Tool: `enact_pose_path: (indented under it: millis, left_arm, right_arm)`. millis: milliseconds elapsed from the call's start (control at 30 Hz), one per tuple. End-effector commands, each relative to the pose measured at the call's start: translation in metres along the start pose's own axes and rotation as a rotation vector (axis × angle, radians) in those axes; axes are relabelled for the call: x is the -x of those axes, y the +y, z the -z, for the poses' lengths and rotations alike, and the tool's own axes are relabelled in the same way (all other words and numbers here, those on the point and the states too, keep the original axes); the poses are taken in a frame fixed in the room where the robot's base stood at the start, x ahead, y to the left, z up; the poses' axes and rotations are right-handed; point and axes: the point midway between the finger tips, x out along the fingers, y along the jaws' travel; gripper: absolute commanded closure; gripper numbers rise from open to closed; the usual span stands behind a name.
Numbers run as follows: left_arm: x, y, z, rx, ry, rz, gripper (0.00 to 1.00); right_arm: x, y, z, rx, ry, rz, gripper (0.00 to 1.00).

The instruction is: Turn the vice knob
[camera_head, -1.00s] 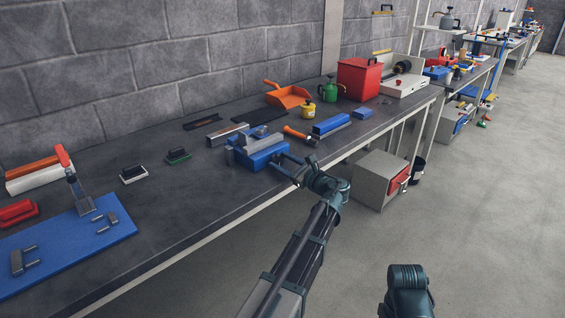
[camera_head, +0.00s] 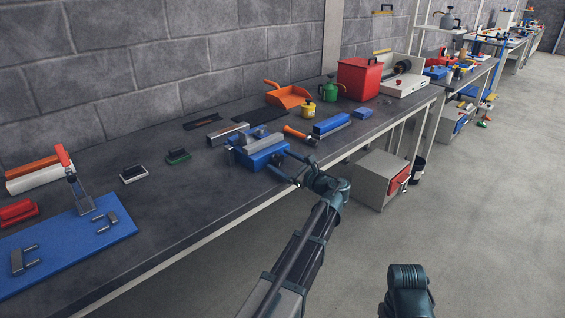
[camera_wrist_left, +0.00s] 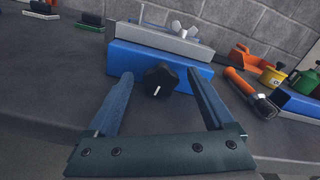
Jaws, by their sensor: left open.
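The blue vice (camera_head: 262,157) with grey jaws stands near the front edge of the bench; it also shows in the left wrist view (camera_wrist_left: 195,66). Its black knob (camera_wrist_left: 161,79), with a white mark, faces my left wrist camera. My left gripper (camera_head: 287,166) is open in front of the vice. In the left wrist view its two fingers (camera_wrist_left: 161,92) stand on either side of the knob, with gaps between, so it is not gripped. In the head view the knob is hard to make out behind the gripper. My right arm shows only in part at the lower right; its gripper is not visible.
An orange-handled hammer (camera_head: 297,133) and a blue block (camera_head: 331,123) lie right of the vice. An orange dustpan (camera_head: 288,96), a yellow pot (camera_head: 308,109) and a green can (camera_head: 329,91) stand behind. A blue fixture board (camera_head: 70,245) lies at the left.

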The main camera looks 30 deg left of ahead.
Motion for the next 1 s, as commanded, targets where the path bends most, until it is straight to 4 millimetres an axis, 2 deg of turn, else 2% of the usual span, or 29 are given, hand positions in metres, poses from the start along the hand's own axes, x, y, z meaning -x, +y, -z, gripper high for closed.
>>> enact_pose_path:
  millis: [133, 267, 500, 700, 833, 1000]
  left_arm:
    - [0.005, 0.0, 0.0, 0.0, 0.0, 0.001, 0.14]
    - [0.023, 0.0, 0.0, 0.0, 0.001, 0.003, 0.14]
    - [0.076, 0.0, 0.0, 0.0, 0.002, 0.005, 0.14]
    - [0.113, 0.0, 0.0, 0.0, 0.001, 0.003, 0.14]
    - [0.128, 0.0, 0.0, 0.0, 0.001, 0.002, 0.14]
    - [0.137, 0.0, 0.0, 0.0, 0.0, 0.001, 0.14]
  right_arm:
    - [0.0, 0.0, 0.0, 0.0, 0.0, 0.0, 0.5]
    - [0.0, 0.0, 0.0, 0.0, 0.0, 0.0, 0.5]
    - [0.0, 0.0, 0.0, 0.0, 0.0, 0.0, 0.5]
    - [0.0, 0.0, 0.0, 0.0, 0.0, 0.0, 0.5]
    - [0.0, 0.0, 0.0, 0.0, 0.0, 0.0, 0.5]
    - [0.0, 0.0, 0.0, 0.0, 0.0, 0.0, 0.5]
